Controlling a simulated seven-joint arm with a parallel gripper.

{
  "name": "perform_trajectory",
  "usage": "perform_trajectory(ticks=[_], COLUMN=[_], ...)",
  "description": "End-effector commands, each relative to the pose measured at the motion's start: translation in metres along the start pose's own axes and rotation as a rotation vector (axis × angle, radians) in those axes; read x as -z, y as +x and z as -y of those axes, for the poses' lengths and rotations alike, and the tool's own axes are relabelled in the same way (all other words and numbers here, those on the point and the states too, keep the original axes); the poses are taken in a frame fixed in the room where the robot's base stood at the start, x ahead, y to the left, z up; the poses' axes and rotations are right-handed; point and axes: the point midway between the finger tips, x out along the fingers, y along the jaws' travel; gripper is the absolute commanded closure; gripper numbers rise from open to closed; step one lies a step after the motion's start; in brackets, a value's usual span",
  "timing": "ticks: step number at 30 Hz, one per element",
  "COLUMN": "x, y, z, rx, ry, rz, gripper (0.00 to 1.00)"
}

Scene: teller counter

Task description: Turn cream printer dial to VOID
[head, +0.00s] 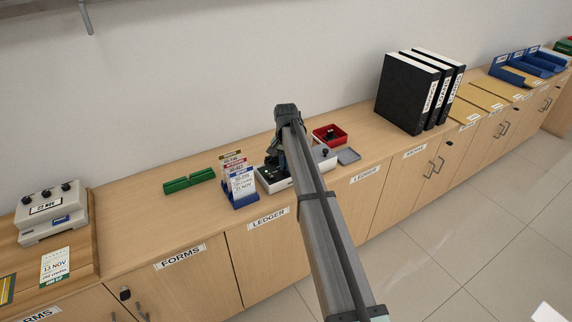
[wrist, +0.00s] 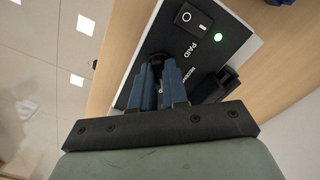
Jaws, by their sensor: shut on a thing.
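The cream printer (head: 275,184) stands mid-counter under my arm, which hides much of it. In the wrist view its dark top panel (wrist: 217,56) bears the word PAID, a black rocker switch (wrist: 191,18) and a lit green lamp (wrist: 218,37). My gripper (wrist: 158,68), also in the head view (head: 273,160), points down at the panel. Its blue fingers are shut on a small dark dial (wrist: 157,60), mostly hidden between them. No VOID mark is readable, and I cannot tell the dial's setting.
A card rack (head: 239,184) stands close left of the printer, with a green block (head: 188,181) beyond. A red tray (head: 330,135) and black binders (head: 413,92) are to the right. A cream date machine (head: 52,213) with black knobs is far left.

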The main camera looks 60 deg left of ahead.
Motion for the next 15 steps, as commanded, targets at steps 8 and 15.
perform_trajectory(ticks=[8,15], x=[0.0003,0.0002], y=[-0.0003,-0.0002], z=[0.0001,0.0], rx=[0.0,0.0], ry=[0.001,0.0], rz=[-0.001,0.0], gripper=[0.64,0.61])
